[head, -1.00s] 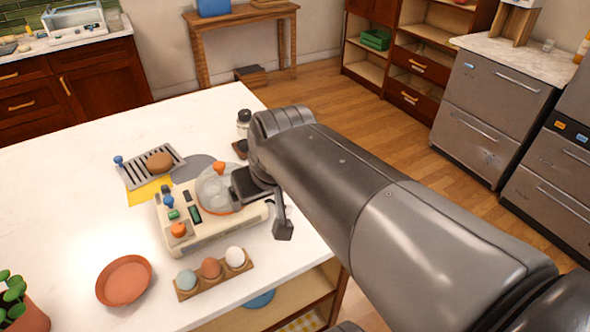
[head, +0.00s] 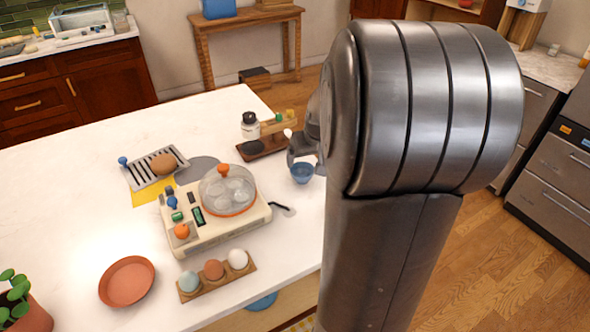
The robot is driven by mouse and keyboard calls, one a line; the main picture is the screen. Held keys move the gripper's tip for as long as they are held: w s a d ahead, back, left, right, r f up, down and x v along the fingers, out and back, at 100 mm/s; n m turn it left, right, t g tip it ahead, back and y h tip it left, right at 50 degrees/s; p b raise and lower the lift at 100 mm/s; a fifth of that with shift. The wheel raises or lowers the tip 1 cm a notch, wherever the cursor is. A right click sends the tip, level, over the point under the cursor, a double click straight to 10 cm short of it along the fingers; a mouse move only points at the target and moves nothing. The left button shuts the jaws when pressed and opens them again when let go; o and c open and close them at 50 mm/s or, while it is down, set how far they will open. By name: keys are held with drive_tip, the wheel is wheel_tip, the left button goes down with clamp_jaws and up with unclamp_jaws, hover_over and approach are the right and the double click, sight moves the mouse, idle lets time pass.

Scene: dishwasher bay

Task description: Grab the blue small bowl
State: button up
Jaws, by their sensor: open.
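A small blue bowl (head: 302,175) stands on the white counter (head: 90,190), near its right edge and to the right of the egg cooker. My gripper (head: 302,153) is just above and behind the bowl in the picture, open. My arm hides part of the gripper, and I cannot tell whether a finger touches the bowl rim.
The egg cooker (head: 228,190) with a clear dome stands left of the bowl, and a dark spoon-like utensil (head: 284,209) lies between them. A dark wooden tray (head: 262,147) with a jar (head: 250,124) is behind. An egg holder (head: 217,276) and terracotta dish (head: 127,281) are in front.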

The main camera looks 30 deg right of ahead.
sight(301, 174)
drive_tip(key=x, duration=0.3)
drive_tip(key=shift+a+x, duration=0.2)
drive_tip(key=shift+x, duration=1.1)
drive_tip(key=shift+a+x, duration=0.25)
drive_tip(key=shift+x, duration=1.05)
drive_tip(key=c, duration=1)
